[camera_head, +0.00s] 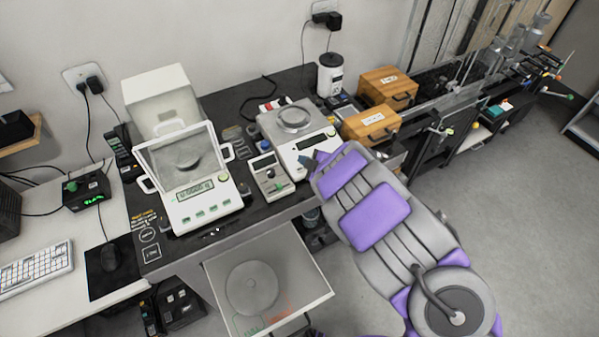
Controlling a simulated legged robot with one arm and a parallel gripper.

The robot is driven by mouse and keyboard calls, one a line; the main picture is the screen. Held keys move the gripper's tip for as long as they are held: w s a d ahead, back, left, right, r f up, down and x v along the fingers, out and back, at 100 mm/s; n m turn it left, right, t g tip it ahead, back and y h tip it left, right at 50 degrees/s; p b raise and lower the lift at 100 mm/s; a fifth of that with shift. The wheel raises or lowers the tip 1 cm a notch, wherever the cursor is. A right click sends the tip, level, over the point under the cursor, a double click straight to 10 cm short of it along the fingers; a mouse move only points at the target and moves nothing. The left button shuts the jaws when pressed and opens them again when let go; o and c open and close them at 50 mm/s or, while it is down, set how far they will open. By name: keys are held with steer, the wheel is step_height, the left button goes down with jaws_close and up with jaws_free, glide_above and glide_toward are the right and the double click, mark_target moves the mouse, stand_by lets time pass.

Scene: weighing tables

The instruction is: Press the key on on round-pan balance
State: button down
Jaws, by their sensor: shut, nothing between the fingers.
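The round-pan balance (267,124) stands on the dark table, with a round metal pan (293,119) on its top. Its front panel with a display faces the near edge of the table. My gripper (305,161) is small and dark at the end of my grey and purple arm. My arm comes in from the lower right and covers the panel's right end. The key marked on cannot be made out.
A balance with a clear draft shield (203,214) stands to the left. A small grey device (270,180) sits close at the round-pan balance's left front. Wooden boxes (370,124) and a white canister (330,75) stand to the right. Floor is open at the right.

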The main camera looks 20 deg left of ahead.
steer(key=shift+w+a+f+b, duration=0.15)
steer(key=shift+f+b, duration=0.2)
steer(key=shift+f, duration=0.35)
steer(key=shift+w+a+f+b, duration=0.2)
steer(key=shift+f+b, duration=0.15)
steer(key=shift+f, duration=0.4)
steer(key=shift+w+a+f+b, duration=0.15)
steer(key=shift+f+b, duration=0.2)
steer(key=shift+f, duration=0.35)
steer(key=shift+f, duration=0.2)
steer(key=shift+f, duration=0.15)
steer(key=shift+a+f+b, duration=0.1)
steer(key=shift+f+b, duration=0.25)
stand_by(0.9)
steer(key=shift+r, duration=0.15)
steer(key=shift+s+r+p, duration=0.1)
steer(key=shift+r+p, duration=0.5)
steer(key=shift+r, duration=0.05)
steer(key=shift+d, duration=0.2)
steer(key=r+p, duration=0.2)
steer(key=r, duration=0.1)
steer(key=s+d+r+p, duration=0.1)
steer(key=shift+r+p, duration=0.3)
steer(key=shift+r, duration=0.1)
